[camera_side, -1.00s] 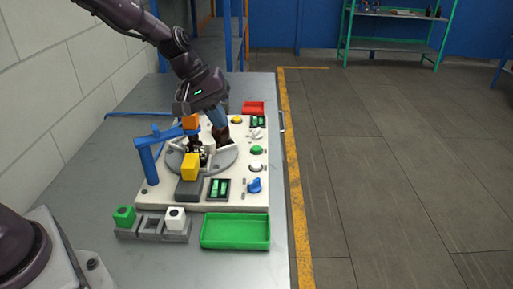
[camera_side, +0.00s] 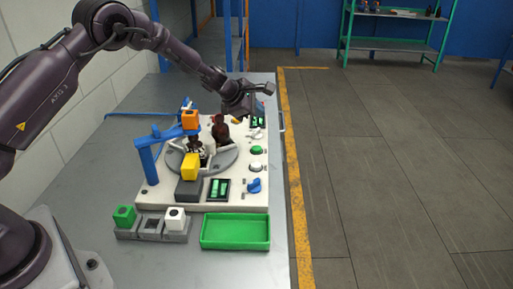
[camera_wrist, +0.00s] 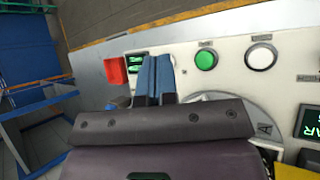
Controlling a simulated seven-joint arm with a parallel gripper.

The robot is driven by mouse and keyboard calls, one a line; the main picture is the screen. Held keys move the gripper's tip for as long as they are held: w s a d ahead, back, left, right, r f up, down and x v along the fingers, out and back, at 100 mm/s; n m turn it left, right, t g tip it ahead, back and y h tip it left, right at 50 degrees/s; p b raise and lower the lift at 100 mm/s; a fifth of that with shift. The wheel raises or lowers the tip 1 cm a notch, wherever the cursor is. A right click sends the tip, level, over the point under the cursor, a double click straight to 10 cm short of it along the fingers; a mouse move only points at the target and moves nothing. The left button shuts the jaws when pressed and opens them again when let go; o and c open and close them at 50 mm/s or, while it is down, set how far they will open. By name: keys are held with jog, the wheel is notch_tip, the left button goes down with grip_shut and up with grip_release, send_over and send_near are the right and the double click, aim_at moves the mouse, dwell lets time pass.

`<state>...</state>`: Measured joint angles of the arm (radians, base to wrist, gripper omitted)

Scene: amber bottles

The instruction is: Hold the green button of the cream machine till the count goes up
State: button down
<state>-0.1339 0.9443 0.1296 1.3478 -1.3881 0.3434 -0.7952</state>
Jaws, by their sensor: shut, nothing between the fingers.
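The cream machine (camera_side: 165,196) lies on the grey bench with a round grey turntable (camera_side: 222,163) in its middle. Its green button (camera_side: 257,150) is on the right side; in the wrist view the green button (camera_wrist: 206,60) is to the right of my fingers, uncovered. My gripper (camera_wrist: 153,62) is shut and empty, its blue fingers together beside a small lit display (camera_wrist: 137,64). In the side view it is over the machine's far right corner, apart from the green button. The lit count display (camera_side: 219,189) at the near edge is too small to read.
A white button (camera_side: 256,167) and blue knob (camera_side: 254,185) are nearer than the green button. A dark amber bottle (camera_side: 220,130) stands on the turntable. A blue post (camera_side: 146,163) rises at left. A green tray (camera_side: 235,246) lies in front; a red tray (camera_wrist: 115,70) is near my fingers.

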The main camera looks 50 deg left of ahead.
aim_at(257, 148)
jog(key=shift+f, duration=0.1)
jog(key=shift+f, duration=4.3)
jog(key=shift+f, duration=0.1)
jog(key=shift+f, duration=0.3)
jog(key=shift+f, duration=0.5)
dwell(2.7)
